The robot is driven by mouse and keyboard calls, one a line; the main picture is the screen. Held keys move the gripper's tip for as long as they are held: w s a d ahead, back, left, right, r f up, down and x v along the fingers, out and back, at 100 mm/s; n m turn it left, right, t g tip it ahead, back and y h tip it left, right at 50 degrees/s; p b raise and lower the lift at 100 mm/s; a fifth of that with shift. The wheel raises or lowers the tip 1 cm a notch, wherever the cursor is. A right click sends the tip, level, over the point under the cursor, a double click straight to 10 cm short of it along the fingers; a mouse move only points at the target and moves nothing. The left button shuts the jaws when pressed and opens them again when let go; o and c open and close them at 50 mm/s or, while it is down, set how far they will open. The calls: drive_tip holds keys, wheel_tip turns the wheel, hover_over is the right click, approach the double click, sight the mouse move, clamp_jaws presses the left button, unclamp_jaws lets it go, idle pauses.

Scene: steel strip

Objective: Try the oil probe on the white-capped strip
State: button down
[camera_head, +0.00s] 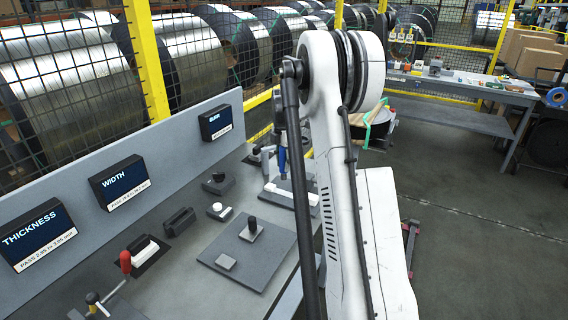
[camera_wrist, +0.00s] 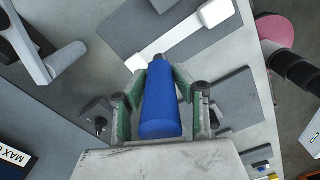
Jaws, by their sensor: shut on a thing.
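My gripper (camera_wrist: 161,80) is shut on the oil probe, a blue cylinder (camera_wrist: 160,108) with a dark tip, held between green-lined fingers. In the head view the blue probe (camera_head: 283,160) is upright over the far part of the bench, partly hidden by my arm. Below it lies a pale strip (camera_head: 292,194) with white ends. In the wrist view the strip (camera_wrist: 183,34) runs past the probe's tip, with a large white cap (camera_wrist: 216,12) at its upper right end. I cannot tell whether the tip touches the strip.
The bench has a grey plate (camera_head: 243,262) with a black knob, a dark block (camera_head: 179,221) and a red-handled fixture (camera_head: 125,262). A panel with THICKNESS (camera_head: 36,232), WIDTH (camera_head: 118,182) and BURR (camera_head: 215,121) displays stands along its left side.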

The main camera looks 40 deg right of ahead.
sight(284, 179)
drive_tip(key=shift+f+b, duration=1.8)
drive_tip(key=shift+f, duration=0.9)
drive_tip(key=shift+f+b, duration=0.6)
drive_tip(key=shift+b, duration=0.35)
idle(0.8)
drive_tip(key=shift+b, duration=1)
idle(1.6)
drive_tip(key=shift+r+p, duration=1.55)
drive_tip(key=shift+r, duration=1.95)
